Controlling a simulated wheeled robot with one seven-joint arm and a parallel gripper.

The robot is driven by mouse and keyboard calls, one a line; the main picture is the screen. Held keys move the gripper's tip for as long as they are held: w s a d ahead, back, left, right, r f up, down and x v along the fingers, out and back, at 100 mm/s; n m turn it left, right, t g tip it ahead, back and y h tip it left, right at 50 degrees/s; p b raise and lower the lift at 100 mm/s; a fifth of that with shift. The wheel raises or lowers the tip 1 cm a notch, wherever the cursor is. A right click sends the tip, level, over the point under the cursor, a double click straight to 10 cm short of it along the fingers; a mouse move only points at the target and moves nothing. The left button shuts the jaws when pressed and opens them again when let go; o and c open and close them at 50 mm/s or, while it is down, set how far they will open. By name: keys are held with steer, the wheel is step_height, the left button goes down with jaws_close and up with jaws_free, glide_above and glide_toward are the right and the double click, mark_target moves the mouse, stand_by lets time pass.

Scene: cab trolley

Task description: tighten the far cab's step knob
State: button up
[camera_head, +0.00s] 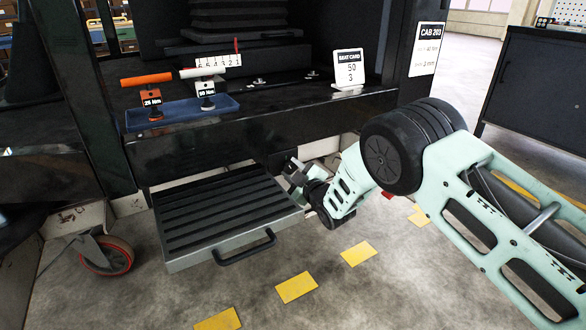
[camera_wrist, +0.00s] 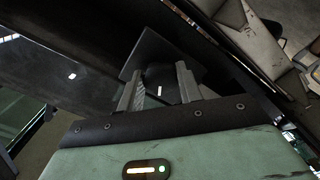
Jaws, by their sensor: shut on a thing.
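The cab step (camera_head: 215,247), with dark ribbed tread, a pale metal rim and a black front handle, juts out below the cab floor. My gripper (camera_head: 294,174) is low at the step's right side, under the cab's edge. In the wrist view its fingers (camera_wrist: 158,77) are shut on a dark, rounded knob (camera_wrist: 160,86) in front of a dark plate (camera_wrist: 151,49). The knob is hard to make out there, and in the head view my gripper and the step hide it. A sign on the cab post reads CAB 203 (camera_head: 427,49).
A blue tray (camera_head: 140,120) on the cab floor holds an orange-handled wrench (camera_head: 147,79) and a white-handled one (camera_head: 203,71). A seat card (camera_head: 349,68) stands beside them. A caster (camera_head: 106,255) is left of the step. The floor in front is clear, with yellow marks (camera_head: 297,287).

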steer(key=m, duration=0.5)
steer(key=shift+m+p, duration=0.3)
steer(key=shift+p, duration=0.05)
stand_by(0.3)
steer(key=o, duration=1)
steer(key=shift+s, duration=0.15)
steer(key=shift+s+d, duration=0.25)
steer(key=p+v, duration=0.5)
steer(key=v, duration=1.1)
steer(key=shift+s+d, duration=0.2)
steer(key=shift+s, duration=0.05)
